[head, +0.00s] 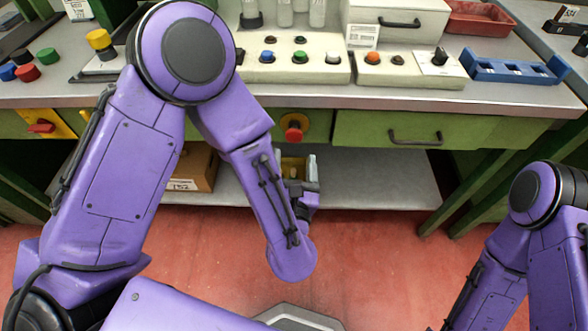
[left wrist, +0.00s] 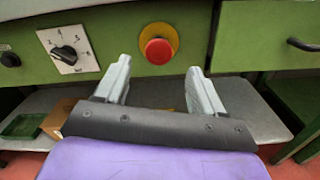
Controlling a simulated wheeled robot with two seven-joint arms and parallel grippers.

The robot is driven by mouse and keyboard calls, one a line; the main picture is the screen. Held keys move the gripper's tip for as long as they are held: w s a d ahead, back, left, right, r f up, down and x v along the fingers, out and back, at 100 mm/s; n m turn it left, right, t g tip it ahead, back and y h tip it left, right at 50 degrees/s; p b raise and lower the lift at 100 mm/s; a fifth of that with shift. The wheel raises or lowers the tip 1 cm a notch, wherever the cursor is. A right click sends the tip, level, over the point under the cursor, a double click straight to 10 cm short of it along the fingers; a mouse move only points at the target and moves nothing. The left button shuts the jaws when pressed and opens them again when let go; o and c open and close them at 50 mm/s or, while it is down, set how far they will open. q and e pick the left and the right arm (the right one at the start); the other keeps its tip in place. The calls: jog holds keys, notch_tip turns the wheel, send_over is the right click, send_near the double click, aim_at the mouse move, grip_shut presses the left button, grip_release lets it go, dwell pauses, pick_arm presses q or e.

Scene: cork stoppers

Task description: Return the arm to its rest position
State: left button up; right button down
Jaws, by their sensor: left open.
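My left arm is purple and comes in from the left in the head view, bent over the front of the bench. My left gripper (head: 300,176) hangs in front of the bench, below the table edge, partly hidden by its own wrist. In the left wrist view the two grey fingers (left wrist: 158,88) stand wide apart with nothing between them. My right arm shows at the lower right of the head view, but its gripper is out of the picture. No cork stopper can be made out clearly.
A red emergency button (head: 294,128) on a yellow plate sits on the green bench front, close to the left gripper; it also shows in the left wrist view (left wrist: 158,50). A cardboard box (head: 196,168) stands on the lower shelf (head: 375,180). Button panels (head: 300,72) stand on the bench.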

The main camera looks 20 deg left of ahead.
pick_arm(q)
jog(key=shift+v, duration=1.3)
